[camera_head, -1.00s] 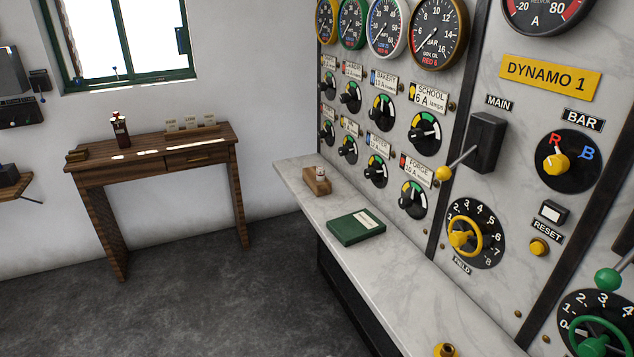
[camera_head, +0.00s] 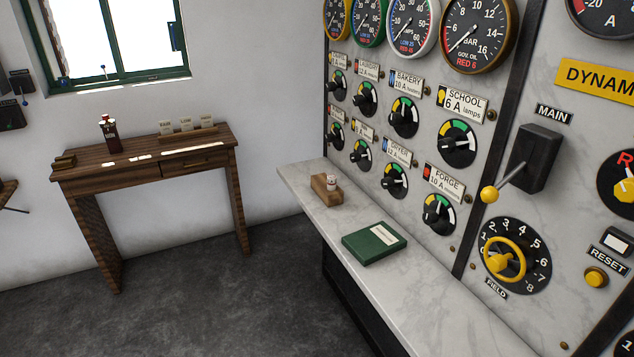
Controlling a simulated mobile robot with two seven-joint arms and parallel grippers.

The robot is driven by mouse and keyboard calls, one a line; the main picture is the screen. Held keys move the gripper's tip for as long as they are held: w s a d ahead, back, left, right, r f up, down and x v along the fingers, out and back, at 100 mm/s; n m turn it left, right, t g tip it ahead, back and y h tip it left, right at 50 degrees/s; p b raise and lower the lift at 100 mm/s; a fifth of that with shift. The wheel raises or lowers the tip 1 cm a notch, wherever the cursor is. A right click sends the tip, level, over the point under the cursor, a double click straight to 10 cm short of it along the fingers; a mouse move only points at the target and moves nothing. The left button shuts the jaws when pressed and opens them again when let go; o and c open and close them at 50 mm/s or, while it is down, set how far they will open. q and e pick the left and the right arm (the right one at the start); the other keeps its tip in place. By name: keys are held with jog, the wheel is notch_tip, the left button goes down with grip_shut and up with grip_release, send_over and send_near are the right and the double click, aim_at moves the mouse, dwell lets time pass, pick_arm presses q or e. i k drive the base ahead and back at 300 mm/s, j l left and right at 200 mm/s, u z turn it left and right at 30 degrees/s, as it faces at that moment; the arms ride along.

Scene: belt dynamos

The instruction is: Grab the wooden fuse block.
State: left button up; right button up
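A small wooden block (camera_head: 324,194) sits on the marble ledge (camera_head: 420,312), near its far end. A small white cylinder with a reddish mark (camera_head: 332,183) is at the block, seemingly set in it; it looks like a fuse. The block stands apart from the green book (camera_head: 374,243), which lies nearer on the same ledge. Neither of my grippers is in view.
The switchboard panel with dials, knobs and a yellow-knobbed main lever (camera_head: 489,194) rises along the ledge's right side. A wooden desk (camera_head: 150,165) with a dark bottle (camera_head: 108,134) stands at the back wall. The grey floor (camera_head: 230,300) between is clear.

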aim_at(332, 195)
jog(key=i+j, duration=0.55)
jog(key=i, duration=0.15)
jog(key=i+j, duration=1.15)
jog(key=i, duration=0.25)
jog(key=i+j+z, duration=0.3)
jog(key=z, duration=0.15)
jog(key=i+j+z, duration=0.2)
jog(key=j+z, duration=0.2)
